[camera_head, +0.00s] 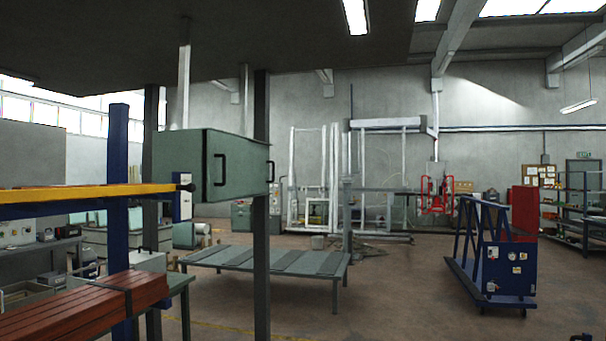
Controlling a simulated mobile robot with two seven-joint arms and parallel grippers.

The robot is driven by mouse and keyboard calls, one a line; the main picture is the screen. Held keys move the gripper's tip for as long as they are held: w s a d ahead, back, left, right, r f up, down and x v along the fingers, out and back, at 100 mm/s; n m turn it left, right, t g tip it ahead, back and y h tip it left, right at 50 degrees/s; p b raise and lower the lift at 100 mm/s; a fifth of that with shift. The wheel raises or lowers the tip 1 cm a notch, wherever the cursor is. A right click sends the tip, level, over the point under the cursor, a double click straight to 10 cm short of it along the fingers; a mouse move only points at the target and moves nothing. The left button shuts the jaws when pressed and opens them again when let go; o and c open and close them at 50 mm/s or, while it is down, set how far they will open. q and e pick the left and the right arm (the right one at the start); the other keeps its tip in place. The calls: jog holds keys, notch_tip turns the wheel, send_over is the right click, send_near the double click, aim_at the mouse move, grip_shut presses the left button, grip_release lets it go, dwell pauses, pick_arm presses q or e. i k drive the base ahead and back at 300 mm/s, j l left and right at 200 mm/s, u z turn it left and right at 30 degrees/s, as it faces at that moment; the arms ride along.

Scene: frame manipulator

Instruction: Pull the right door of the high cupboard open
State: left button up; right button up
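The high cupboard (178,158) is a grey-green box at upper left of centre, well above the floor. Its front face (240,168) is turned to the right and seen at an angle. One black bar handle (219,170) is near the left edge of that face, and a second black handle (270,172) is at its right edge. The doors look shut, but the seam between them is not clear at this size.
A dark post (262,270) rises below the cupboard's right end. A low slatted table (265,261) stands beneath. A yellow beam (90,192) and a blue post (119,150) stand at left. A blue cart (508,268) is at right. The floor (400,300) between is clear.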

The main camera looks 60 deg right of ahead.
aim_at(259, 181)
jog(key=l+z, duration=0.1)
jog(key=z, duration=1.7)
jog(key=i+z, duration=0.4)
jog(key=i, duration=2.6)
jog(key=i+u, duration=0.3)
jog(key=i, duration=0.15)
jog(key=i+l+u, duration=0.6)
jog(key=i, duration=0.2)
jog(key=j, duration=0.1)
